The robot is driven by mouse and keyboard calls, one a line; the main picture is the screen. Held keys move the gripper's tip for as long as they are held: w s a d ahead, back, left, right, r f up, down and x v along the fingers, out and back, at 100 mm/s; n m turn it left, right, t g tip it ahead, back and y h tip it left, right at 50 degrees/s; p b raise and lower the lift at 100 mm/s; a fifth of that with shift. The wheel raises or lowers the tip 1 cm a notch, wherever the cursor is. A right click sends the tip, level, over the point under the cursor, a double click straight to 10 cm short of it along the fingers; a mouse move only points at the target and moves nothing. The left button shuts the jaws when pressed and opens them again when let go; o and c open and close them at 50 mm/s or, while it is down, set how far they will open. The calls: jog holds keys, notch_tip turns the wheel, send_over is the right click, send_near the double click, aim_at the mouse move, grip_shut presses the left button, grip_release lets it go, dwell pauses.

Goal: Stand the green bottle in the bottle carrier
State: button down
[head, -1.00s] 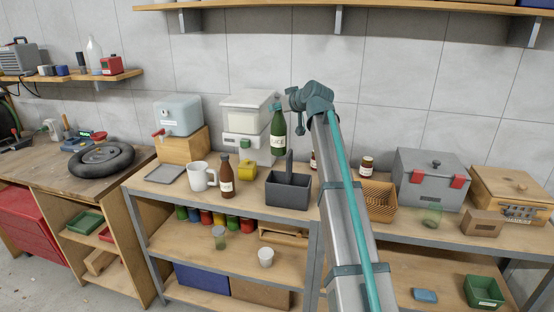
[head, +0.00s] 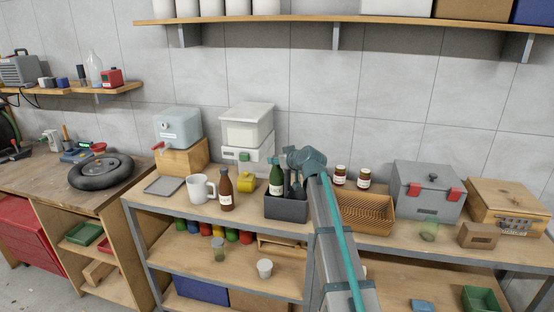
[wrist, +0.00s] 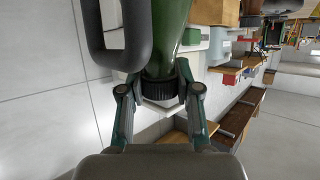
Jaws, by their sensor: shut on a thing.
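The green bottle (head: 276,176) with a pale label stands upright at the left end of the dark grey bottle carrier (head: 286,209). Its base is hidden behind the carrier's front wall, so I cannot tell whether it touches the carrier's floor. My gripper (wrist: 160,92) is shut on the bottle at its dark cap. In the wrist view the green bottle (wrist: 168,40) runs away from the fingers, and the carrier's dark handle (wrist: 103,58) is close beside it on the left. In the head view the fingers are hard to make out.
A brown bottle (head: 226,190), a white mug (head: 199,188) and a yellow mug (head: 247,184) stand left of the carrier. A wicker basket (head: 366,213) is to its right, with two small jars (head: 364,178) behind. A white dispenser (head: 247,130) stands behind.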

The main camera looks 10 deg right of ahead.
jog(key=shift+f+b, duration=0.35)
jog(key=shift+b, duration=0.1)
jog(key=shift+f+b, duration=0.3)
jog(key=shift+b, duration=0.05)
jog(key=c, duration=0.8)
grip_release()
jog(key=shift+r, duration=0.15)
